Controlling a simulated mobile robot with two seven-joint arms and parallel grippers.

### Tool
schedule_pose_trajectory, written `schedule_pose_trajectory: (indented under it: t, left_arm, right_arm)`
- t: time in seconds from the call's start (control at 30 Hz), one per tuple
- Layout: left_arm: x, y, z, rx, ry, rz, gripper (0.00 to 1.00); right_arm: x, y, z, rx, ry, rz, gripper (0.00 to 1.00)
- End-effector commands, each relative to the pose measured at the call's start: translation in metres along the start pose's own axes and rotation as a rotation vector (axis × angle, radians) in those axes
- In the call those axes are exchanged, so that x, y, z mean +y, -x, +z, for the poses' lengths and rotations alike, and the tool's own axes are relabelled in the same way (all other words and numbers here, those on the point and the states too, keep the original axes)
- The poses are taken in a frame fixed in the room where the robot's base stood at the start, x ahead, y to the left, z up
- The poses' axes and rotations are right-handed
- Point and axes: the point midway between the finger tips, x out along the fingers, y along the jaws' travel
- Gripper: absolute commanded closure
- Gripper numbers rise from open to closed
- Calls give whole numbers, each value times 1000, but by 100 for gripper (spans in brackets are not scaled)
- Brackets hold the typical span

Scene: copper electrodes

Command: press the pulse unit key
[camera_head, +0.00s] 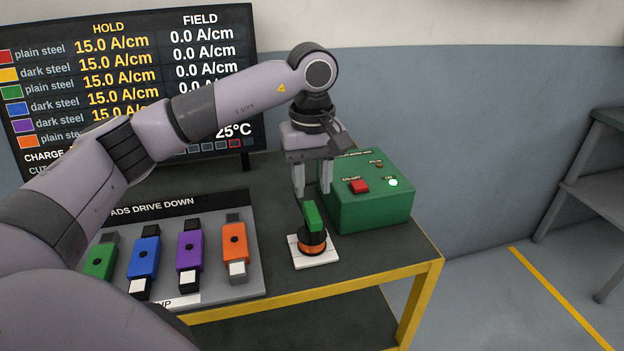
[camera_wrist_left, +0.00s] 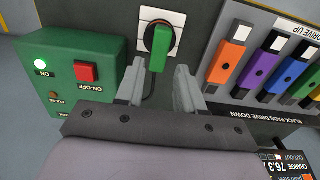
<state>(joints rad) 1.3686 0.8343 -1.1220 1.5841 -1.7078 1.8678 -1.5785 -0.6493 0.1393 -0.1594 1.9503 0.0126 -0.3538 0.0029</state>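The green pulse unit box (camera_head: 370,207) stands at the back right of the bench. Its top carries a square red ON-OFF key (camera_head: 359,186), a small dark red PULSE button (camera_head: 379,164) and a lit ON lamp (camera_head: 393,183). The red key also shows in the left wrist view (camera_wrist_left: 86,72), left of the fingers, with the small button (camera_wrist_left: 54,95) and the glowing lamp (camera_wrist_left: 40,65). My left gripper (camera_head: 312,190) points down, open and empty, left of the box and behind the rotary switch. Its two fingers stand apart in the left wrist view (camera_wrist_left: 160,88). My right gripper is out of view.
A rotary switch with a green handle (camera_head: 313,214) sits on a white plate in front of the gripper. A grey rack (camera_head: 255,277) of coloured holders lies to its left. A display board (camera_head: 130,75) stands behind. The bench's yellow-edged corner is front right.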

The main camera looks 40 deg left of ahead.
Motion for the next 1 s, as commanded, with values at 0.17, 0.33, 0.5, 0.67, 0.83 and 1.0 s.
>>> schedule_pose_trajectory:
  t: [0.17, 0.33, 0.5, 0.67, 0.83, 1.0]
  left_arm:
    - [0, 0, 0, 0, 0, 0, 100]
    - [0, 0, 0, 0, 0, 0, 100]
    - [0, 0, 0, 0, 0, 0, 100]
    - [0, 0, 0, 0, 0, 0, 100]
    - [0, 0, 0, 0, 0, 0, 100]
    - [0, 0, 0, 0, 0, 0, 100]
  right_arm:
    - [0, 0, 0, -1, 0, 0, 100]
    - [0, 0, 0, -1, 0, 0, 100]
    - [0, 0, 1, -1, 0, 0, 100]
    - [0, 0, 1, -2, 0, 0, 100]
    - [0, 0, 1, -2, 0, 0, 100]
    - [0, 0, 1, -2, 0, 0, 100]
